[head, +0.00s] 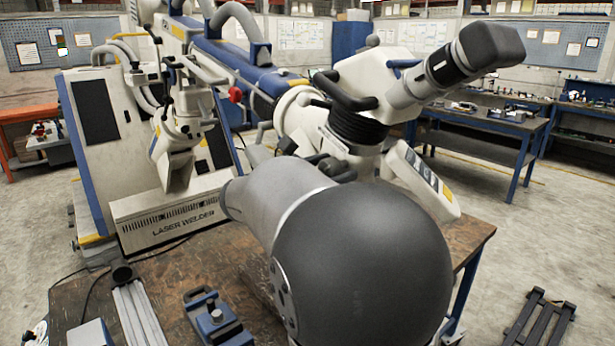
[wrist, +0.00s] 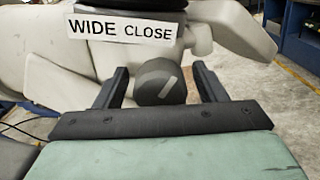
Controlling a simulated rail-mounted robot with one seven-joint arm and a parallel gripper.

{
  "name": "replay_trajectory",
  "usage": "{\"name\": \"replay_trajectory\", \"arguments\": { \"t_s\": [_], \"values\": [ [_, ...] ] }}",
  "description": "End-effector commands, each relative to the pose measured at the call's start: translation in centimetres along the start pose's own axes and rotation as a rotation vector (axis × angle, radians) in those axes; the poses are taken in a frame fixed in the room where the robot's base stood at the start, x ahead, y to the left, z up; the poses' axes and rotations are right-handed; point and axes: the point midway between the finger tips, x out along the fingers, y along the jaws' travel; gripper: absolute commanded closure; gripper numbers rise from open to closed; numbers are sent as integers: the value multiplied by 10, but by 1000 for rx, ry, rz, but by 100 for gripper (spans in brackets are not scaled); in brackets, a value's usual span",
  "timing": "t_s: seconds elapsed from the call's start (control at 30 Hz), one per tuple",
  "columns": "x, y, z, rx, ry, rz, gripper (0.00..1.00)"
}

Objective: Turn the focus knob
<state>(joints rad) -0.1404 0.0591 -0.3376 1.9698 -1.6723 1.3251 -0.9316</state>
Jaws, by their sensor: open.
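The focus knob (wrist: 153,84) is a dark grey round dial with a pale slanted line on its face. The line leans up and to the right. A white label (wrist: 122,29) reading "WIDE CLOSE" is above it on the pale microscope body (wrist: 40,80). My gripper (wrist: 159,72) is open, with one dark finger on each side of the knob and gaps visible between the fingers and the knob. In the head view the microscope arm (head: 365,80) stands behind my large grey arm link, which hides the knob and my gripper.
A laser welder (head: 170,222) stands at the left. The brown worktable (head: 462,237) in front holds a blue clamp (head: 215,318) and a metal rail (head: 140,315). A blue-legged bench (head: 490,120) stands at the back right. The floor on the right is mostly clear.

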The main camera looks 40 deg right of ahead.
Motion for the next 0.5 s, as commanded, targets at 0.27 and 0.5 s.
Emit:
{"name": "replay_trajectory", "arguments": {
  "t_s": [0.27,0.5],
  "values": [
    [-56,1,-2,2,2,7,35],
    [-115,0,-2,0,2,6,35]
  ]
}}
